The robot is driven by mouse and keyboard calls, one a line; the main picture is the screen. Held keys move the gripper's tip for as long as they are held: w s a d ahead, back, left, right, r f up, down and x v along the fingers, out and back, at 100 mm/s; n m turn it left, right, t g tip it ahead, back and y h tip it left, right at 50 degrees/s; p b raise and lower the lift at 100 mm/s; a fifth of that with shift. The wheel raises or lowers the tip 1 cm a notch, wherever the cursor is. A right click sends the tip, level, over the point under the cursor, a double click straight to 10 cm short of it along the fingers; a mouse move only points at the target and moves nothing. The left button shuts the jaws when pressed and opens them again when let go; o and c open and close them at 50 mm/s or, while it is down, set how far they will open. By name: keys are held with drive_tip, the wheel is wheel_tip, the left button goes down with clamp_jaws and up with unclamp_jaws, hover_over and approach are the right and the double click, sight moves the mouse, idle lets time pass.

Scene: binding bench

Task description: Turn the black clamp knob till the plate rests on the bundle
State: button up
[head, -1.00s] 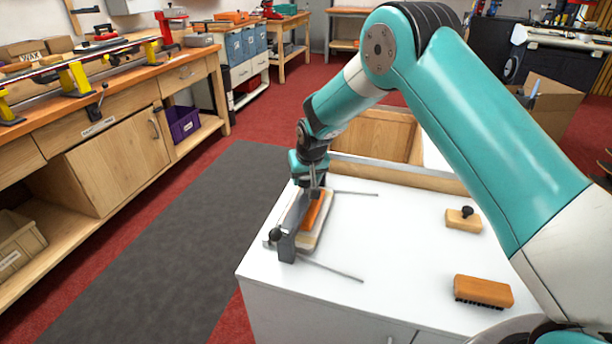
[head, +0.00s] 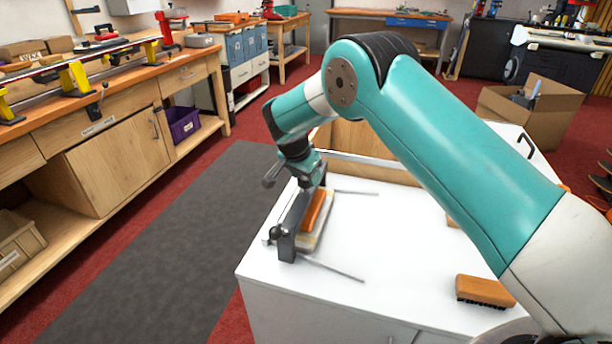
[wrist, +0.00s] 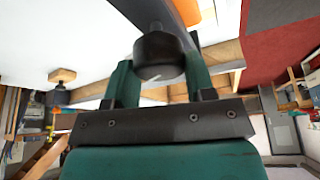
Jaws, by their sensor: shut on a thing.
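The clamp (head: 287,246) is a dark grey frame on the white bench top, with thin metal rods reaching right from it. Whether the plate touches the bundle cannot be told. The black clamp knob (wrist: 158,54) sits between the teal fingers in the wrist view, its stem running into the dark frame. My gripper (wrist: 158,78) is shut on this knob. In the head view my gripper (head: 314,181) is at the clamp's far end, and the held knob is hidden there.
An orange-backed brush (head: 484,290) lies at the front right of the white top (head: 390,290). A wooden block with a black knob (wrist: 62,76) shows at left in the wrist view. Free top lies between clamp and brush. A cardboard box (head: 540,120) stands on the floor behind.

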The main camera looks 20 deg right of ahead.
drive_tip(key=shift+w+r+m+g+h, duration=0.1)
drive_tip(key=shift+r+m+g+h, duration=0.15)
drive_tip(key=shift+m, duration=0.75)
drive_tip(key=shift+w+m+g+h, duration=0.15)
drive_tip(key=shift+m+g, duration=0.2)
drive_tip(key=shift+m, duration=0.65)
drive_tip(key=shift+s, duration=0.1)
drive_tip(key=o, duration=0.8)
drive_tip(key=shift+o, duration=0.6)
drive_tip(key=shift+s+f, duration=0.1)
drive_tip(key=p+v, duration=0.4)
drive_tip(key=v, duration=1.3)
drive_tip(key=shift+r+p, duration=0.25)
drive_tip(key=shift+p, duration=0.15)
